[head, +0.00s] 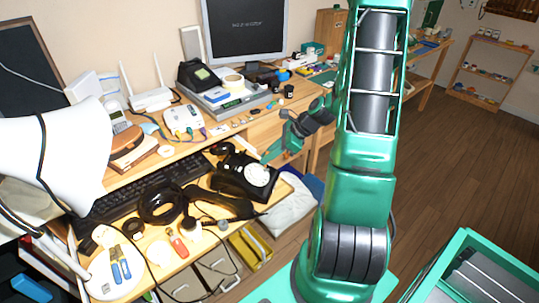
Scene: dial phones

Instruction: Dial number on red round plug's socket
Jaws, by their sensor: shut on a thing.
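A black dial phone (232,187) with a round white dial (257,174) sits on the pulled-out shelf of the desk. A white socket box (184,118) stands on the desk behind it, with thin coloured cables at its front. The plug colours and any number there are too small to tell. My green gripper (270,157) is just behind and to the right of the dial, above the shelf's edge. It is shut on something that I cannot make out. Whether the gripper touches the phone cannot be told.
A black keyboard (140,190), a black headset (160,203) and a red-handled tool (179,246) lie on the shelf left of the phone. A white lamp (70,150) fills the left side. A monitor (245,30) stands at the back. Open floor (450,150) lies to the right.

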